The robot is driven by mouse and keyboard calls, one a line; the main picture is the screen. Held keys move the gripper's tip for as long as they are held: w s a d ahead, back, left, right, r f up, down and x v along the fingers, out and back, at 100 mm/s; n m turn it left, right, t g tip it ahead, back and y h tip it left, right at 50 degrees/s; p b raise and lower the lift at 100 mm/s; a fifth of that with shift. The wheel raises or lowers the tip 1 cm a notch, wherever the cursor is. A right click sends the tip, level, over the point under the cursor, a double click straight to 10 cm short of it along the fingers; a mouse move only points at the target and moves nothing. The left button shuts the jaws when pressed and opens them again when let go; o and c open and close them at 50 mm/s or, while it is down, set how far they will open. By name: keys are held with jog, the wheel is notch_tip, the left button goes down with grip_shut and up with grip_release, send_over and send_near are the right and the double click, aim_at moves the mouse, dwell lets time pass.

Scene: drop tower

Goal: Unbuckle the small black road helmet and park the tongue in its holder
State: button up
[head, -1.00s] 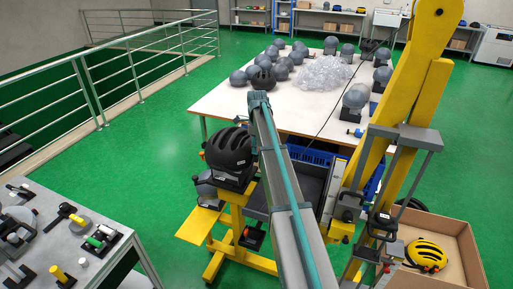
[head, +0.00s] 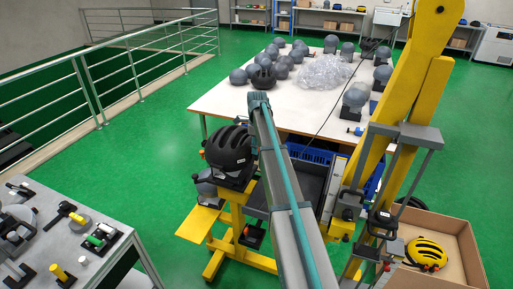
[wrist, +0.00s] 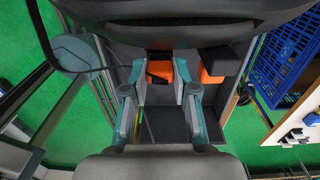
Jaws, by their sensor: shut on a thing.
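The black helmet (head: 228,148) sits on a dark block on the yellow stand in the head view. In the wrist view its dark underside (wrist: 180,35) spans the top of the picture. My gripper (wrist: 161,88) is below the helmet, its two fingers closed in on a small orange piece (wrist: 160,70), perhaps the buckle tongue. A thin black strap (wrist: 148,76) runs near the left finger. A second orange block (wrist: 209,75) lies just right of the fingers, partly under a dark block. I cannot tell which part is the holder. In the head view my gripper is hidden.
A dark grey tray (wrist: 172,125) lies below my gripper. A blue crate (wrist: 285,60) is at the right. The yellow tower (head: 410,95) and a cardboard box (head: 465,250) with a yellow helmet (head: 427,254) stand right. A grey workbench (head: 50,200) is at the left.

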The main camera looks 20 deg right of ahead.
jog(key=o, duration=0.9)
jog(key=shift+o, duration=0.2)
jog(key=shift+r, duration=0.1)
jog(key=shift+s+d+r+p, duration=0.15)
jog(key=shift+r+p, duration=0.2)
jog(key=shift+r, duration=0.3)
jog(key=shift+s+d+r+p, duration=0.15)
jog(key=shift+r+p, duration=0.15)
jog(key=shift+r, duration=0.3)
notch_tip(320, 180, up, 7)
jog(key=s+d, duration=0.1)
jog(key=shift+s+d+r, duration=0.15)
jog(key=shift+s+d, duration=0.1)
jog(key=shift+d, duration=0.05)
dwell(0.5)
